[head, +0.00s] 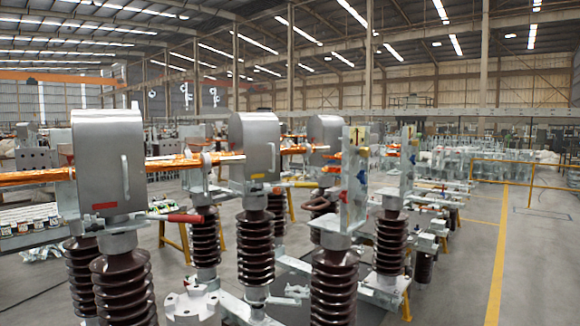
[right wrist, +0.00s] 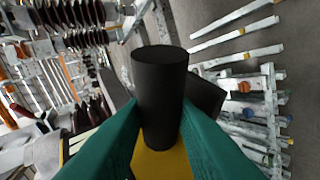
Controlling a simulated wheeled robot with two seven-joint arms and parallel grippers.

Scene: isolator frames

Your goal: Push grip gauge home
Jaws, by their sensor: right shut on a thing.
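In the right wrist view my right gripper (right wrist: 160,112) has two green fingers shut on a black cylinder (right wrist: 160,75). The cylinder stands lengthwise between the fingers, its flat round end pointing away from the palm. I cannot tell for sure whether it is the grip gauge. A dark block (right wrist: 206,97) shows just behind it to the right. In the head view several isolators stand on brown ribbed columns (head: 256,245). One carries an upright metal contact plate (head: 355,180) with yellow and blue marks. Neither gripper shows in the head view.
Grey metal housings (head: 108,160) top the left columns, with an orange bar (head: 170,165) running between them. A red-handled lever (head: 186,218) juts out at the left front. Yellow trestles (head: 291,206) stand among the columns. The floor (head: 450,290) at the right is clear.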

